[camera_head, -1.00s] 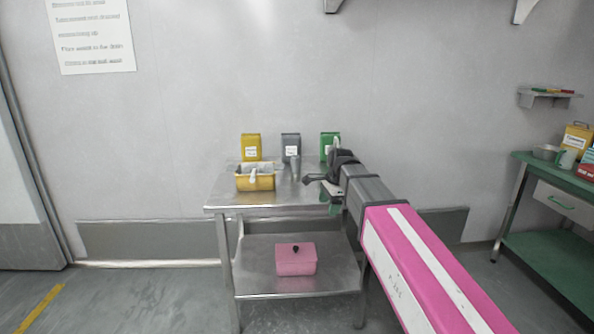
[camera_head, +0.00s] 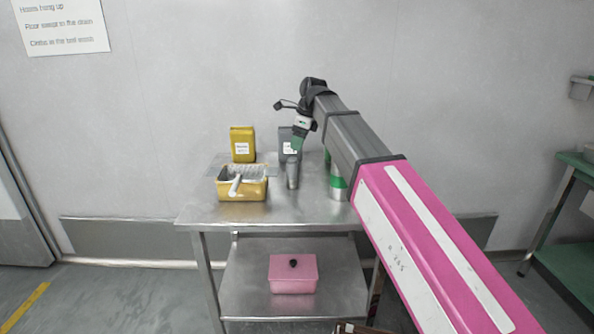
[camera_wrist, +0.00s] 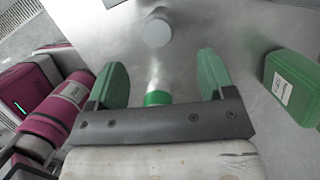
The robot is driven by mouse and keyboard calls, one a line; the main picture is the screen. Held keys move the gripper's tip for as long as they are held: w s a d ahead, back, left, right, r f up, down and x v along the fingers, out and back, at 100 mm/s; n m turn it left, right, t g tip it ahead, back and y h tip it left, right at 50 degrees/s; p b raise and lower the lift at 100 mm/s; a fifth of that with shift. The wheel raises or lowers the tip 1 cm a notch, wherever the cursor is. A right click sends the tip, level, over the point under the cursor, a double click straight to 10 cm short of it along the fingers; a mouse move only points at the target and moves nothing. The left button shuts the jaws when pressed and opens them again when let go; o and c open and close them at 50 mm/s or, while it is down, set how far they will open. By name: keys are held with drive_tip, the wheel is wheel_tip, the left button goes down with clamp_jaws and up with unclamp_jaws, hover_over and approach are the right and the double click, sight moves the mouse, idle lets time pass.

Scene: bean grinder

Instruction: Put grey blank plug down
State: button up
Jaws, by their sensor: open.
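A grey round-topped piece (camera_wrist: 157,33), which looks like the grey blank plug, stands on the metal table (camera_wrist: 225,30) ahead of my gripper. In the head view a grey upright cylinder (camera_head: 292,172) on the table appears to be the same piece. My gripper (camera_wrist: 160,78) is open, its two green fingers spread with nothing held between them. In the head view my gripper (camera_head: 297,143) hangs just above and behind the grey cylinder. A green-banded shiny metal cylinder (camera_wrist: 157,98) shows behind the fingers, partly hidden by the gripper body.
A yellow bin (camera_head: 243,190) with a white-handled scoop stands at the left of the table. A yellow tin (camera_head: 242,145) and a grey tin (camera_head: 287,138) stand at the back. A green box (camera_wrist: 291,85) is right of my gripper. A pink box (camera_head: 293,275) sits on the lower shelf.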

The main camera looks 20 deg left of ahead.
sight(291, 166)
drive_tip(key=shift+w+a, duration=0.1)
drive_tip(key=shift+a, duration=0.1)
drive_tip(key=x, duration=0.5)
drive_tip(key=shift+s+d+x, duration=0.1)
drive_tip(key=shift+x, duration=1.3)
drive_tip(key=shift+s+d+x, duration=0.1)
drive_tip(key=shift+x, duration=1.3)
drive_tip(key=c, duration=1.4)
drive_tip(key=shift+r, duration=0.1)
